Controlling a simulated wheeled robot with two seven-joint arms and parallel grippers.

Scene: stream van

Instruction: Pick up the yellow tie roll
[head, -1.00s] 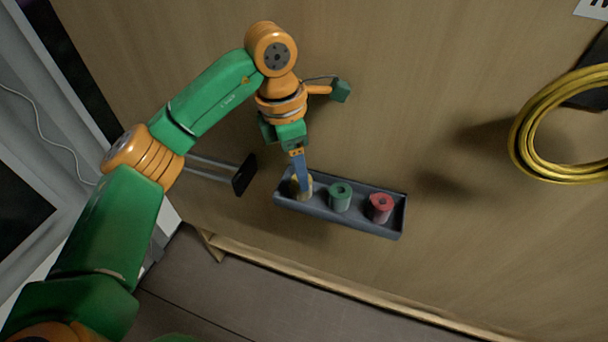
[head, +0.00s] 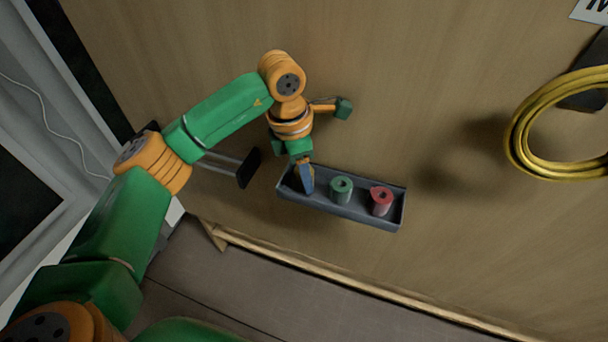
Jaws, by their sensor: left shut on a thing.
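My left gripper (head: 307,188) points down into the left end of a grey tray (head: 348,214) on the wooden wall. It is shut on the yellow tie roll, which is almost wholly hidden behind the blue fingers. I cannot tell whether the roll is clear of the tray floor. My right gripper is not in view.
A green roll (head: 341,190) stands mid-tray, close to the right of the gripper, and a red roll (head: 381,201) stands at the right end. A black bracket (head: 248,168) juts out left of the tray. A coiled yellow cable (head: 518,130) hangs far right.

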